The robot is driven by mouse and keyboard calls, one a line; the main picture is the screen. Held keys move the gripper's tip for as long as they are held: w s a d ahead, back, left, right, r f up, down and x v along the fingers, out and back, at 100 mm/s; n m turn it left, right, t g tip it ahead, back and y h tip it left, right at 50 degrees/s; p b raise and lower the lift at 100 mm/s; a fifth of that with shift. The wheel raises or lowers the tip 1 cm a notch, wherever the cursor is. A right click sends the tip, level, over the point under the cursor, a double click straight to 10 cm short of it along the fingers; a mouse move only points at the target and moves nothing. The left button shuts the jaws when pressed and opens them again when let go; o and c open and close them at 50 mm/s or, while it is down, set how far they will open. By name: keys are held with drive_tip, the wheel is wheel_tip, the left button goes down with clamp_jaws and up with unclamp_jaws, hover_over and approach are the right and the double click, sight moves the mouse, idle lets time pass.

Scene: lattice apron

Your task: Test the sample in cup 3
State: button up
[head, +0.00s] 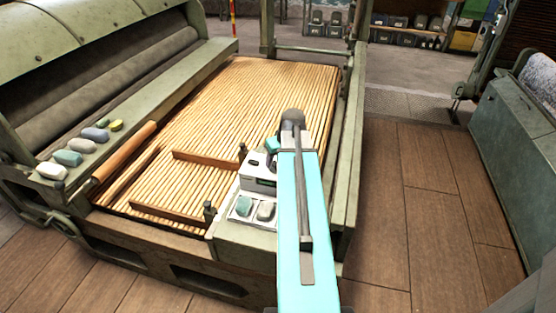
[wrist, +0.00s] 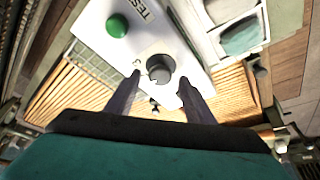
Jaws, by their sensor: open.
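The tester (wrist: 135,40) is a pale box with the word TEST, a green button (wrist: 117,25) and a dark round opening or knob (wrist: 160,68). It also shows in the head view (head: 256,187), partly behind my arm. My gripper (wrist: 159,80) is open and appears empty, its fingertips on either side of the dark round part; I cannot tell if they touch. Beside the tester is a pale tray holding a teal sample (head: 244,206) and a grey sample (head: 266,210). The teal one shows in the wrist view (wrist: 240,37). I cannot read any cup number.
A slatted wooden bed (head: 250,100) lies left of the tester, with wooden bars on it. Several coloured stone-like pieces, including a white one (head: 52,171), line the left ledge. Green machine rails border the bed. Plank floor (head: 390,220) is clear at right.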

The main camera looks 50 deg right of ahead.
drive_tip(key=shift+w+f, duration=0.2)
drive_tip(key=shift+f, duration=0.3)
drive_tip(key=c, duration=1)
drive_tip(key=shift+d, duration=0.15)
drive_tip(key=shift+c, duration=0.3)
